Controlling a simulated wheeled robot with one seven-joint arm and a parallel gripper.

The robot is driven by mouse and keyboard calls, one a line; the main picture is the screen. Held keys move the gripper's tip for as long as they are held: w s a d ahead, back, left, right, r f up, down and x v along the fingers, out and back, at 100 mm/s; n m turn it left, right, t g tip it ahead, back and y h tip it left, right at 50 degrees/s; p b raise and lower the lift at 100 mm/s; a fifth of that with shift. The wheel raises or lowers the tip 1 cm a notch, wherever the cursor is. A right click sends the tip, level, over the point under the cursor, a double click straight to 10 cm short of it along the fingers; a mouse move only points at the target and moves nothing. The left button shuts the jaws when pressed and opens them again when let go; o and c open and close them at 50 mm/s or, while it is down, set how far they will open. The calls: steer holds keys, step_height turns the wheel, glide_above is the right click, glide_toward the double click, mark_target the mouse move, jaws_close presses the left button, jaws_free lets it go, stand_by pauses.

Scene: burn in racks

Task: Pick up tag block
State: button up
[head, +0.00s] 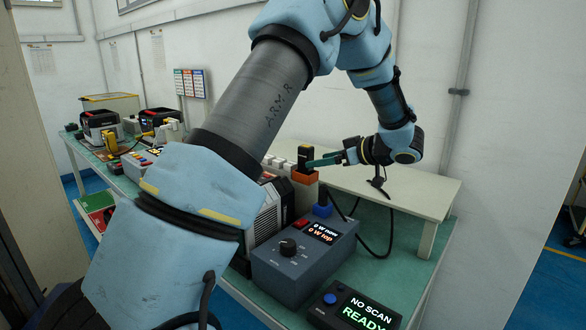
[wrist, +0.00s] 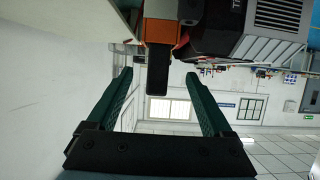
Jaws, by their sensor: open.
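A small upright black block (head: 306,153), likely the tag block, stands on an orange holder (head: 304,178) at the near left end of the raised shelf. No marking on it is readable. My gripper (head: 318,160) is open beside the black block, with its teal fingers pointing left toward it. In the wrist view, the black block (wrist: 157,72) appears between the two spread fingertips, with a gap on each side. The orange holder (wrist: 160,30) shows above it there. I cannot tell how deep the block sits between the fingers.
A grey meter box (head: 303,255) with a dial stands in front, and a black scan display (head: 355,308) reads "NO SCAN READY". A cream shelf (head: 420,188) carries a small black stand (head: 378,183). Cables hang below it. Several devices crowd the green bench at left.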

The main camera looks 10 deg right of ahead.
mark_target(298, 164)
steer(key=p+x, duration=0.3)
steer(key=x, duration=0.7)
steer(key=shift+d+f+p, duration=0.1)
steer(key=shift+f+p, duration=0.05)
steer(key=shift+p, duration=0.15)
steer(key=c, duration=1.3)
jaws_close()
